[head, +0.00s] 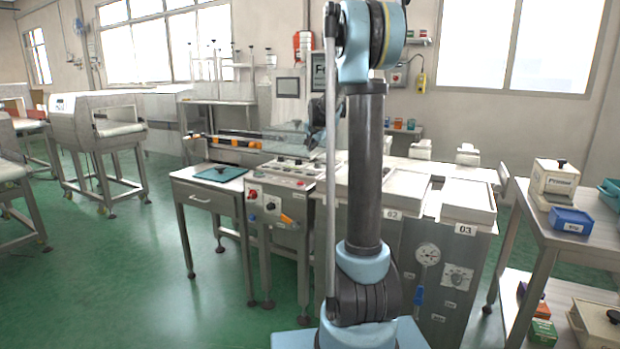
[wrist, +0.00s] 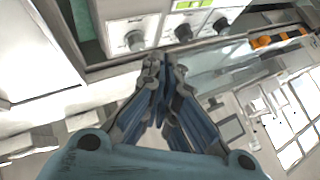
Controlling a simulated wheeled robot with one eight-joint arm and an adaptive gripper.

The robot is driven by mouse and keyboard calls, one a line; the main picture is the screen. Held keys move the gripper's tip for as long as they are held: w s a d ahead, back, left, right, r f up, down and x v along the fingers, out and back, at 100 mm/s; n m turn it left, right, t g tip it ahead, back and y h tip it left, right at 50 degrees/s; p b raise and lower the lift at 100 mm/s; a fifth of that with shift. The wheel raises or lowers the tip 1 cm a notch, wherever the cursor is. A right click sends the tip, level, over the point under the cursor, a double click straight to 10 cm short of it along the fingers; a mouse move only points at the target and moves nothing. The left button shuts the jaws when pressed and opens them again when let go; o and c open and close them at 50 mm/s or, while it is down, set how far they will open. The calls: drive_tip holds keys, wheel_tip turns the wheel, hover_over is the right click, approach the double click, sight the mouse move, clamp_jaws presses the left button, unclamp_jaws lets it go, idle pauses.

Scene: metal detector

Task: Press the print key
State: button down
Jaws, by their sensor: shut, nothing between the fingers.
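I cannot make out which control is the print key. A control panel (head: 288,172) with several small buttons tops a metal cabinet in the middle of the head view. Its front carries a red knob (head: 252,193) and an orange handle (head: 287,219). In the wrist view, a white panel (wrist: 160,22) with dark round knobs, one of them at the left (wrist: 135,40), and green displays (wrist: 190,4) lies beyond the fingertips. My gripper (wrist: 160,62) is shut and empty; its gap to that panel is unclear. In the head view my arm partly hides the gripper.
A teal pad (head: 219,174) lies on a side table left of the panel. White-lidded cabinets, one labelled 03 (head: 468,203), stand to the right. A side table (head: 540,205) holds a blue box (head: 571,220). Green floor (head: 120,270) is open at the left.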

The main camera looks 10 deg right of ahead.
sight(313, 174)
drive_tip(key=shift+f, duration=0.1)
drive_tip(key=shift+f, duration=4.3)
drive_tip(key=shift+f, duration=0.15)
drive_tip(key=shift+f, duration=0.2)
drive_tip(key=shift+s+f, duration=0.1)
drive_tip(key=shift+f, duration=0.2)
drive_tip(key=shift+r, duration=0.75)
drive_tip(key=shift+r, duration=2.5)
